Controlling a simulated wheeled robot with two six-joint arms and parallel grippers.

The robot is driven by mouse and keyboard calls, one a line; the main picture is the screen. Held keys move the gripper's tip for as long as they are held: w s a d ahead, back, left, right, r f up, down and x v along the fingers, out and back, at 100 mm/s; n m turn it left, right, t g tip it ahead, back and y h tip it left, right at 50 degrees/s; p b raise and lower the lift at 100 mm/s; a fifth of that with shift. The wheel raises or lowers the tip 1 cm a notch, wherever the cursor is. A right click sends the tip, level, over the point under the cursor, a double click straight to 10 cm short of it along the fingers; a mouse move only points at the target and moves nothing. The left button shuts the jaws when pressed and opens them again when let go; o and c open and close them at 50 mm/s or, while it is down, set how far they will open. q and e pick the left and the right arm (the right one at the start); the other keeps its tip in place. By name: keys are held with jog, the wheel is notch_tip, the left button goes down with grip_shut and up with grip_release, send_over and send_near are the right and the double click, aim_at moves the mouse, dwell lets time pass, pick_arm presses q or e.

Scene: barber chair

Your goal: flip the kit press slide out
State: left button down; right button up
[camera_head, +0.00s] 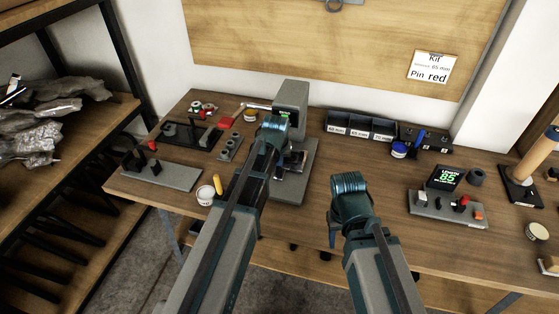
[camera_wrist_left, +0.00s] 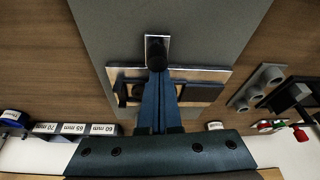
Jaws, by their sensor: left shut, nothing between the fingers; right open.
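The grey press (camera_head: 291,100) stands at the back middle of the bench, on a flat grey base (camera_head: 290,190). Its slide (camera_head: 293,163) lies low on that base, partly hidden by my left arm. In the left wrist view the slide (camera_wrist_left: 217,75) is a crosswise plate with dark blocks on it. A silver tab with a black knob (camera_wrist_left: 156,52) sticks out of it. My left gripper (camera_wrist_left: 158,88) is shut and empty, its blue fingers over the slide's middle and pointing at the knob; I cannot tell if they touch. My right gripper (camera_head: 346,222) is open and empty near the bench's front edge.
Parts bins (camera_head: 360,125) stand right of the press, with a blue-lidded jar (camera_head: 399,149) nearby. A grey block holder with a green "85" display (camera_head: 446,178) is further right. Fixtures (camera_head: 160,173) and a white tub (camera_head: 205,195) are left. A card (camera_head: 433,67) reads "Kit", "65 mm", "Pin red".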

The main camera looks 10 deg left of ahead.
pick_arm(q)
jog(key=s, duration=0.8)
jog(key=shift+a, duration=0.15)
jog(key=shift+f, duration=0.1)
jog(key=shift+s+r+p, duration=0.1)
jog(key=shift+r+p, duration=0.4)
jog(key=p+v, duration=0.8)
jog(key=v, duration=0.1)
